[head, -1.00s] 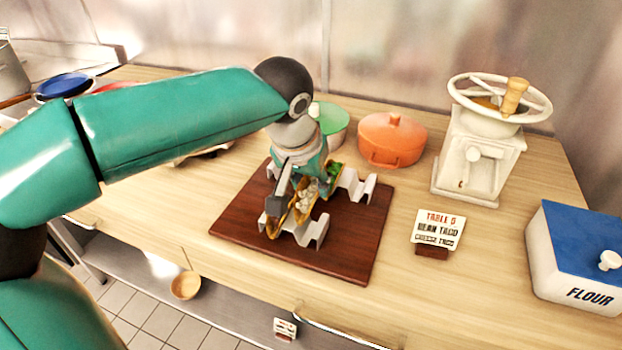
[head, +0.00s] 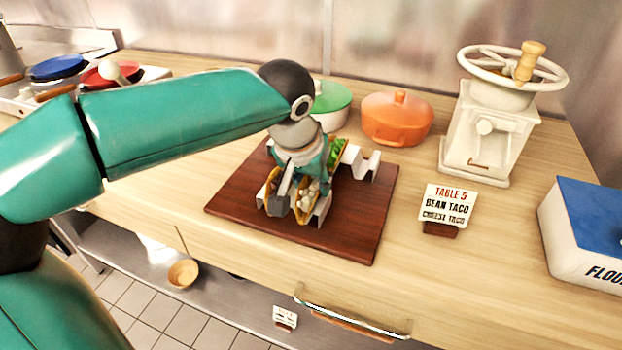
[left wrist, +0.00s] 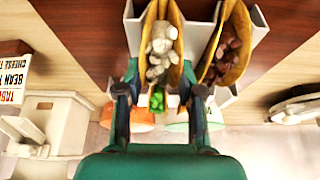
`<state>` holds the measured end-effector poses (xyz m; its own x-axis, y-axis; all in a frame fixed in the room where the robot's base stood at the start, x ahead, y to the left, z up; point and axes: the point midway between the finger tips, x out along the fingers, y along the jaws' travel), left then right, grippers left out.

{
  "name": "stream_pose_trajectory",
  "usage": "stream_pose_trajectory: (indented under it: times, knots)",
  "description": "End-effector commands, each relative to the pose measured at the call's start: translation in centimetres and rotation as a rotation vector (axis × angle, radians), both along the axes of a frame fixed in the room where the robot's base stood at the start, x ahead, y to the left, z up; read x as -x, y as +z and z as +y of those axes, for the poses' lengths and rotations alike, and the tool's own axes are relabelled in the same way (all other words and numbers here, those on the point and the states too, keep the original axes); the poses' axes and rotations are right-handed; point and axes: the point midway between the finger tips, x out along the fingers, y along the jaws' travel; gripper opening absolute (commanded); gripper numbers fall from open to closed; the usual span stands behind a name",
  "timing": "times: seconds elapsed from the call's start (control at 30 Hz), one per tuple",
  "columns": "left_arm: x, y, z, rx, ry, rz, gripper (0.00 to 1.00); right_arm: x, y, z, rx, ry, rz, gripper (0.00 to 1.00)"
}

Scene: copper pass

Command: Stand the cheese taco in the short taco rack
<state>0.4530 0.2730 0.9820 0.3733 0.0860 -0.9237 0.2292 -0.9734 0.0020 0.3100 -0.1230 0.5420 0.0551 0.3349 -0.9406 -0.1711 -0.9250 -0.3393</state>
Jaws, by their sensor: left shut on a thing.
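The cheese taco (head: 307,194), a yellow shell with white chunks, is between the fingers of my left gripper (head: 298,190). In the left wrist view, the cheese taco (left wrist: 161,45) is upright and the gripper (left wrist: 160,92) is shut on it. It stands at the white zigzag front rack (head: 323,207); whether it rests on the slot bottom is hidden. A bean taco (left wrist: 228,48) with brown filling stands beside it, on the left in the head view. A second white rack (head: 362,164) is behind, with a green-filled taco (head: 337,151). My right gripper is out of view.
Both racks stand on a dark wooden board (head: 352,225). Behind are a green-lidded pot (head: 331,100) and an orange pot (head: 396,118). An order card (head: 449,204), a white grinder (head: 490,135) and a flour box (head: 585,235) are to the right. The board's front right is clear.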

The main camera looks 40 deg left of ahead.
Motion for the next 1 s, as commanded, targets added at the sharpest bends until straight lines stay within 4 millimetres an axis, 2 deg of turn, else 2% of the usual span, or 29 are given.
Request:
stream_pose_trajectory:
  times: [0.3,0.33,0.47,0.5,0.83,1.0]
  knots:
    - [0.0,-0.1,0.0,0.000,-0.001,0.000,0.01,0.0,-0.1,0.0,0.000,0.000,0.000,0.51]
    - [0.0,-0.1,0.0,0.000,-0.001,0.000,0.42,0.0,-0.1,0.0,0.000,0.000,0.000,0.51]
    - [0.0,-0.1,0.0,0.000,-0.001,0.000,0.64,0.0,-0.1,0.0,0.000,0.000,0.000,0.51]
    - [0.0,-0.1,0.0,0.000,-0.001,0.000,0.67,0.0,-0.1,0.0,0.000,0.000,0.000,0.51]
    - [0.0,0.1,-0.1,0.001,-0.001,0.000,0.67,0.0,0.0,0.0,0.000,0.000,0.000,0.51]
    - [0.5,1.6,-0.2,0.001,-0.002,-0.004,0.67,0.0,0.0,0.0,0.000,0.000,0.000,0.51]
